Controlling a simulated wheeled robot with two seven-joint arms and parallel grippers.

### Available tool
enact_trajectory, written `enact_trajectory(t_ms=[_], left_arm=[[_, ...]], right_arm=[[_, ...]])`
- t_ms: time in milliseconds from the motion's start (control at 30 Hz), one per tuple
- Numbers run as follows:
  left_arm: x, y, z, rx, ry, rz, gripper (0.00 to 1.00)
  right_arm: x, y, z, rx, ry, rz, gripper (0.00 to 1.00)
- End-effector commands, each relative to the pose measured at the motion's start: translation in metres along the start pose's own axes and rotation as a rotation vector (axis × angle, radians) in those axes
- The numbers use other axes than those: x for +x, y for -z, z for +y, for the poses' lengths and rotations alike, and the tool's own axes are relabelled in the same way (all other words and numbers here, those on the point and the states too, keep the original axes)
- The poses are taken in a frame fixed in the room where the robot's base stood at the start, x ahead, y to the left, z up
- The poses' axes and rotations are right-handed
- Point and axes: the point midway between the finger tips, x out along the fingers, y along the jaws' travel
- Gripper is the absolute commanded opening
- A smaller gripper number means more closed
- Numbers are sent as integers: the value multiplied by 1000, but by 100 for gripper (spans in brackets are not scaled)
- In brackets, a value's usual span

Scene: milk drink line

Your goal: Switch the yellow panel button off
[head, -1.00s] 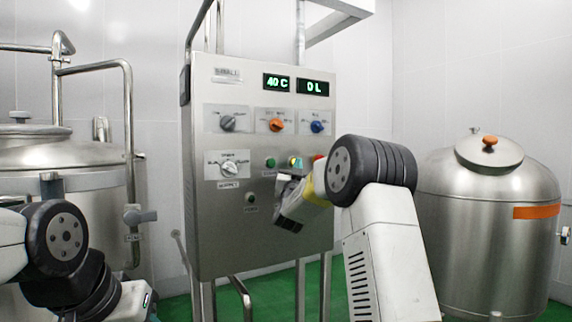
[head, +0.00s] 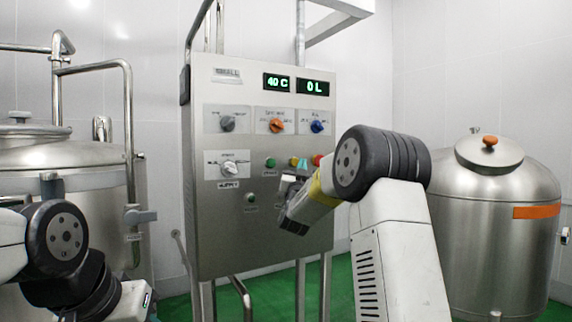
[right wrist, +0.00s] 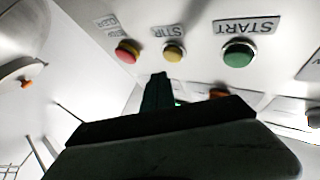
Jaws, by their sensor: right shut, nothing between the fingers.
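The yellow panel button (head: 293,161) sits in a row on the steel control panel, between a green and a red button. In the right wrist view the yellow button (right wrist: 173,53) shows under a label that appears upside down. My right gripper (head: 303,164) is shut and empty, its tip in front of the panel close to the yellow button. In the right wrist view the narrow green fingertips (right wrist: 158,84) lie just below the yellow button with a small gap in the picture. I cannot tell whether the button is pressed or lit. My left gripper is out of view.
The green button (head: 270,163) and the red button (head: 317,160) flank the yellow one closely. Several knobs, such as the orange knob (head: 277,125), are above and to the left. A steel tank (head: 490,220) stands at right, another tank (head: 70,158) at left.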

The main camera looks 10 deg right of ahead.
Motion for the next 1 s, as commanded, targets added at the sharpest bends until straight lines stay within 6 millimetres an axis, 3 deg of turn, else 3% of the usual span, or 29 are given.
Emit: enact_trajectory(t_ms=[500, 1000], left_arm=[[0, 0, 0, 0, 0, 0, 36], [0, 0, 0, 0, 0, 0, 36]], right_arm=[[-34, 25, 25, 0, 0, -1, 0], [-36, 26, 26, 0, 0, 0, 0]])
